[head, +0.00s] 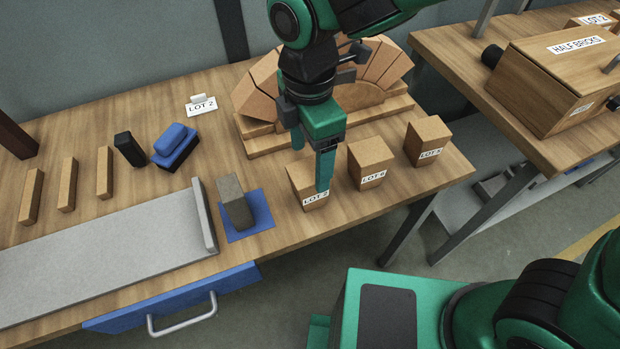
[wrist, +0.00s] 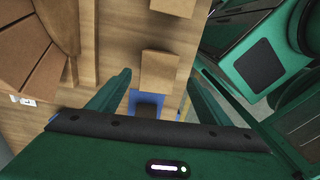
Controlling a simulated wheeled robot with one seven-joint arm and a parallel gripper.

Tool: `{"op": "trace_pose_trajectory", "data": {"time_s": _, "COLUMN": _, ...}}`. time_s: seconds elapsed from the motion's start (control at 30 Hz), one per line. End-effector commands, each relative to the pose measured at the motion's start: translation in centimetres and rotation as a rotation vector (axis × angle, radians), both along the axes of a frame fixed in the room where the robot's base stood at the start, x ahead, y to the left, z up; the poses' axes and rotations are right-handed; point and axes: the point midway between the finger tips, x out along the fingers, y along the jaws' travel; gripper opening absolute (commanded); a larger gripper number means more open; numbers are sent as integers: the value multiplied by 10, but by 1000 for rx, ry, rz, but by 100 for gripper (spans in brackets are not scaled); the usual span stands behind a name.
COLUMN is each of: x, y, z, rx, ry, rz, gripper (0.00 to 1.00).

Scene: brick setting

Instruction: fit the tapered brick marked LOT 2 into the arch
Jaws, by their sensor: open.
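The tapered brick marked LOT 2 (head: 304,182) stands upright near the table's front edge; its label is partly covered by a finger. It also shows in the wrist view (wrist: 160,70), between the lines of the two fingers. My gripper (head: 311,168) is open and empty, pointing down at this brick, one finger in front and one behind in the head view. The fingers also show in the wrist view (wrist: 161,70); I cannot tell whether they reach down beside the brick. The arch (head: 384,66) of tapered bricks stands behind on a wooden base; my arm hides its crown.
A grey block (head: 235,203) on a blue mat (head: 261,211) is close on the left. A LOT 2 card (head: 201,108), a blue-topped block (head: 175,141) and a grey tray (head: 110,245) are farther left.

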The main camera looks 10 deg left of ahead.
Motion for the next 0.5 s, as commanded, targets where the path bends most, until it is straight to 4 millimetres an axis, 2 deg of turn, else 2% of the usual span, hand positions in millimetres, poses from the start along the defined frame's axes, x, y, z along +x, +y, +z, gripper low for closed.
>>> {"op": "trace_pose_trajectory", "data": {"time_s": 0.23, "x": 1, "y": 0, "z": -17, "rx": -2, "ry": 1, "rz": -1, "gripper": 72}}
{"op": "trace_pose_trajectory", "data": {"time_s": 0.5, "x": 4, "y": 1, "z": -53, "rx": -2, "ry": 1, "rz": -2, "gripper": 72}}
